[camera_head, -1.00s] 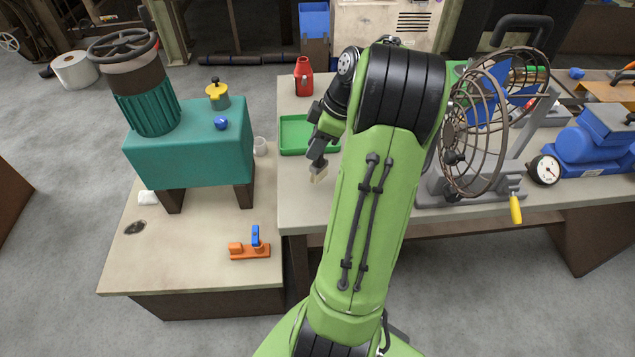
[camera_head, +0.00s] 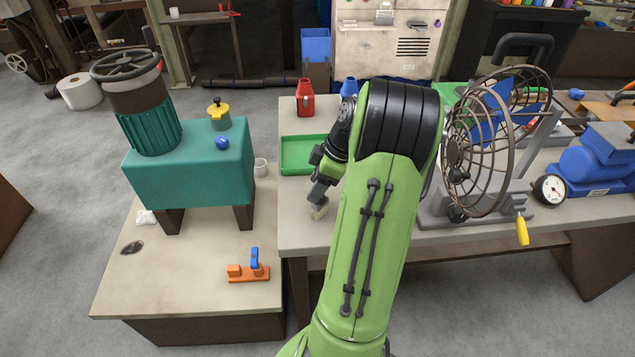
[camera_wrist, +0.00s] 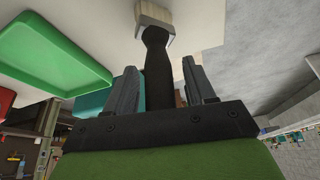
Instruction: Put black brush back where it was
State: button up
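The brush shows in the wrist view (camera_wrist: 157,55) with its black handle between the fingers and its pale head pointing away. In the head view its pale head (camera_head: 318,211) is just below my gripper (camera_head: 320,193), over the bench near the front left corner. My gripper also shows in the wrist view (camera_wrist: 160,80). Its fingers stand on either side of the handle, with a narrow gap visible, so it looks open around the handle. The head seems to be at the bench top, but whether it touches is hard to tell.
A green tray (camera_head: 297,154) lies behind the brush on the bench (camera_head: 292,232). A red container (camera_head: 305,98) stands farther back. A caged fan (camera_head: 490,150) stands to the right of my arm. The lower table with the teal machine (camera_head: 190,165) is at left.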

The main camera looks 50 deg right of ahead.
jog(key=p+v, duration=0.5)
jog(key=v, duration=0.7)
jog(key=w+a+r+m+h, duration=0.1)
jog(key=w+a+r, duration=0.2)
jog(key=a, duration=0.8)
jog(key=w+a+r+m+h, duration=0.1)
jog(key=w+a+r, duration=0.2)
jog(key=a, duration=0.7)
jog(key=s+a+m+t, duration=0.1)
jog(key=s+a+m, duration=0.3)
jog(key=s+a, duration=0.7)
jog(key=shift+a+f+t, duration=0.25)
jog(key=shift+f+t, duration=0.05)
jog(key=shift+f, duration=0.15)
jog(key=shift+s, duration=0.1)
